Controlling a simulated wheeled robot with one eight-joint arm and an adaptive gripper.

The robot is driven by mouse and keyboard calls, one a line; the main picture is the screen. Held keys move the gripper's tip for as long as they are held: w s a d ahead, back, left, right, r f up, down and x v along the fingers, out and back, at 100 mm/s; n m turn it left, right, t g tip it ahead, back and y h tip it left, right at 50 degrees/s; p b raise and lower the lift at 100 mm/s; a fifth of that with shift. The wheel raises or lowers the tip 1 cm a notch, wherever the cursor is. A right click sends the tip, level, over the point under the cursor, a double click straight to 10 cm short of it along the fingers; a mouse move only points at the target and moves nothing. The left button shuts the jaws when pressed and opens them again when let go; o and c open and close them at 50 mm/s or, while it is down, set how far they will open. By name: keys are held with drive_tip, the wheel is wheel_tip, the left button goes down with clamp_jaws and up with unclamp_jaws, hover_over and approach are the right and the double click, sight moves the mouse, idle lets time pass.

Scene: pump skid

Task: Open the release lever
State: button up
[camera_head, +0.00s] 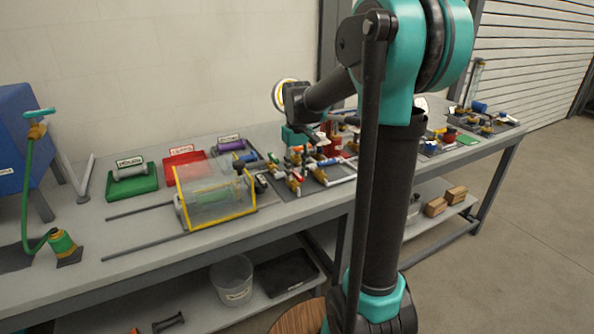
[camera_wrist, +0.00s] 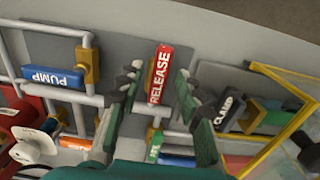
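The release lever (camera_wrist: 160,75) is a red bar with white "RELEASE" lettering, in the upper middle of the wrist view. It lies on a grey plate among grey pipes. My gripper (camera_wrist: 160,69) is open, with one finger on each side of the lever. Gaps seem to show between the lever and the fingers; I cannot tell how deep the fingers reach. In the head view my gripper (camera_head: 296,138) is over the piping on the bench, and the release lever cannot be made out there.
A blue PUMP lever (camera_wrist: 52,77) lies left and a black CLAMP lever (camera_wrist: 229,110) right of the release lever. A green-labelled lever (camera_wrist: 154,148) is below. A yellow-framed clear guard (camera_head: 216,195) stands on the bench (camera_head: 130,265) left of the piping.

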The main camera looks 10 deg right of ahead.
sight(297, 174)
wheel_tip(297, 174, up, 12)
idle(0.8)
drive_tip(key=s+d+f+m+t, duration=0.1)
drive_tip(key=s+d+f+t, duration=0.1)
drive_tip(key=s+f, duration=0.9)
drive_tip(key=s+d+f+m+t, duration=0.2)
drive_tip(key=s+f, duration=0.9)
drive_tip(key=f, duration=0.2)
drive_tip(key=shift+d+f, duration=0.25)
